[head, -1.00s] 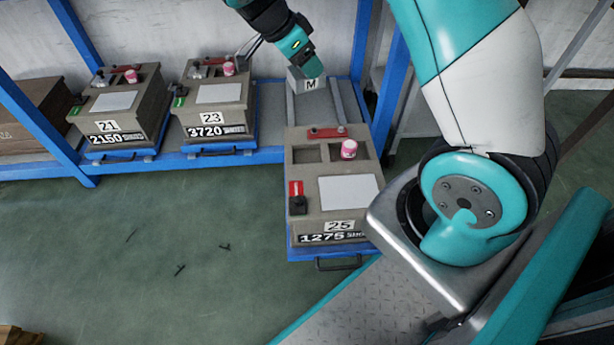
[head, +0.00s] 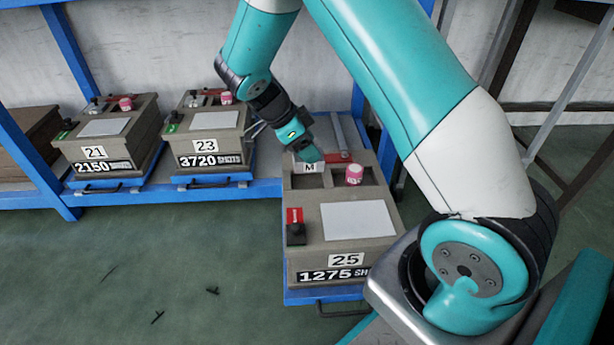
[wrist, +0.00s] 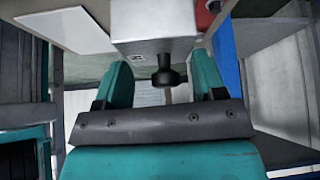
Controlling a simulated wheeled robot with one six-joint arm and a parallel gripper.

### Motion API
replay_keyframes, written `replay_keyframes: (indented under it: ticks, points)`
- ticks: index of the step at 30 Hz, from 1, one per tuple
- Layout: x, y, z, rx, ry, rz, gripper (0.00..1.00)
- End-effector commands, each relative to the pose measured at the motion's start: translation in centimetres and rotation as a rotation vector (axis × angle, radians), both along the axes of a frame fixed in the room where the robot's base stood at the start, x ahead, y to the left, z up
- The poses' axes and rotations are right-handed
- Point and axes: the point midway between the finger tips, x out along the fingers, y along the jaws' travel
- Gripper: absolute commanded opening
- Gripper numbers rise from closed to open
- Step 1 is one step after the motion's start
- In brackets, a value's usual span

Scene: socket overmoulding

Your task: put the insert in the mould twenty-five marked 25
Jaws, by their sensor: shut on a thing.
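The insert (head: 309,168) is a small grey metal block marked M. My gripper (head: 311,155) is shut on it from above. The insert is at the left recess of the mould marked 25 (head: 342,247), a tan box on a blue tray; I cannot tell whether it touches the mould. In the wrist view the insert (wrist: 155,25) shows as a shiny block with a black knob between the teal fingers of my gripper (wrist: 162,80). A pink-topped piece (head: 354,174) stands in the right recess.
Moulds marked 21 (head: 97,152) and 23 (head: 205,145) stand on the blue-edged bench to the left. Mould 25 has a red tag and black knob (head: 296,232) at its left and a red bar (head: 338,157) at the back. Open floor lies in front.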

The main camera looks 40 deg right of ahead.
Motion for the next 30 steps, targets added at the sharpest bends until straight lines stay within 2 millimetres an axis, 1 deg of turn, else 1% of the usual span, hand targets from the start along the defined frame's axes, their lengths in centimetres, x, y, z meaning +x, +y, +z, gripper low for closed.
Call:
replay_keyframes:
  ticks: [1,5,8,13,16,27,28,29,30]
  points:
    - [0.0,0.0,-0.6,-0.001,-0.002,-0.001,0.0]
    - [0.0,0.0,-1.2,0.0,-0.002,0.0,0.0]
    - [0.0,0.0,-2.2,0.0,0.0,0.0,0.0]
    - [0.0,0.0,-5.3,-0.001,0.0,0.0,0.0]
    - [0.0,0.0,-6.6,-0.001,-0.001,0.0,0.0]
    - [0.0,0.0,-6.8,-0.001,-0.001,0.0,0.0]
    - [0.0,0.0,-6.9,0.001,-0.001,0.001,0.68]
    - [0.0,0.0,-6.8,0.001,-0.001,0.001,0.75]
    - [0.0,0.0,-6.8,0.001,-0.001,0.001,0.85]
